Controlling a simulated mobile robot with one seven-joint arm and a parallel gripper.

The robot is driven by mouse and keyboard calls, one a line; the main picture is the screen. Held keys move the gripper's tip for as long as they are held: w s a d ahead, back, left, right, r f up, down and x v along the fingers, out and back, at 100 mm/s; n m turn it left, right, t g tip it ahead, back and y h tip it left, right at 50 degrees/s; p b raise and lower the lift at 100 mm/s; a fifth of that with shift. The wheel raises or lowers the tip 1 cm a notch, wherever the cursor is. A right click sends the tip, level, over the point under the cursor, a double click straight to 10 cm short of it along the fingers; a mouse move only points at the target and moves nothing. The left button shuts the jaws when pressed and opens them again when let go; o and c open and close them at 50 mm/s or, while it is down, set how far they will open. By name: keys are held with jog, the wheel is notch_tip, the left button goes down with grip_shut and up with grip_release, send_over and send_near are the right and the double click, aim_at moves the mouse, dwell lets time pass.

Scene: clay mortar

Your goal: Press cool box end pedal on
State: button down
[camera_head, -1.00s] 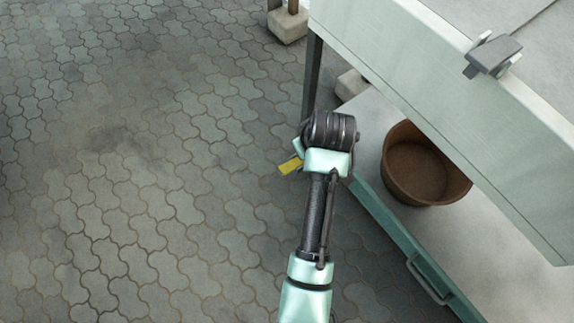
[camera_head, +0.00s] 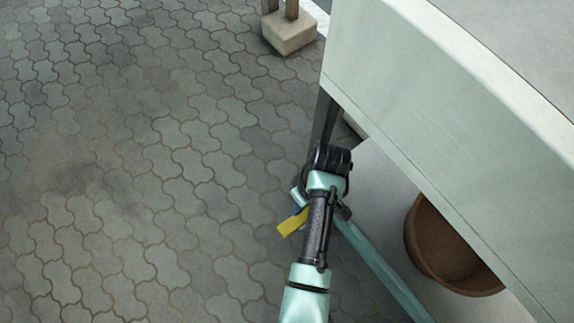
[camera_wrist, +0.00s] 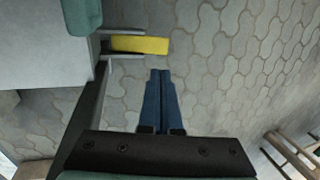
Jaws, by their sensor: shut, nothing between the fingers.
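The yellow pedal (camera_wrist: 140,45) sits between two grey brackets at the end of the cool box, low over the paving in the wrist view. It also shows in the head view (camera_head: 292,221), left of my wrist. The cool box is a pale-topped body with a teal edge (camera_head: 375,262), partly hidden by the table and my arm. My gripper (camera_wrist: 161,72) is shut and empty, its blue fingers together. In the wrist view its tips appear just below and right of the pedal, apart from it in the picture; depth is unclear. My arm mostly hides the fingers in the head view.
A pale table (camera_head: 440,130) overhangs the box on the right, with a dark leg (camera_head: 323,118) close to my wrist. A brown pot (camera_head: 440,255) stands under it. A post on a concrete block (camera_head: 289,35) is farther back. Open paving (camera_head: 130,190) lies left.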

aim_at(282, 230)
jog(key=shift+w, duration=0.1)
jog(key=b+x, duration=1)
jog(key=x, duration=0.4)
jog(key=shift+a+r+p, duration=0.1)
jog(key=shift+p, duration=0.25)
jog(key=shift+s+a, duration=0.1)
jog(key=shift+s, duration=0.15)
jog(key=p, duration=0.1)
jog(key=h, duration=0.1)
jog(key=t+p, duration=0.1)
jog(key=shift+s+a+f+h+p, duration=0.25)
jog(key=shift+h+p, duration=0.1)
jog(key=shift+h, duration=0.05)
jog(key=shift+s+a+f+t+h+p, duration=0.15)
jog(key=shift+a+f+t+h+p, duration=0.1)
jog(key=shift+f+t+h+p, duration=0.5)
jog(key=shift+a+f, duration=0.1)
jog(key=shift+f, duration=0.15)
jog(key=shift+f, duration=0.1)
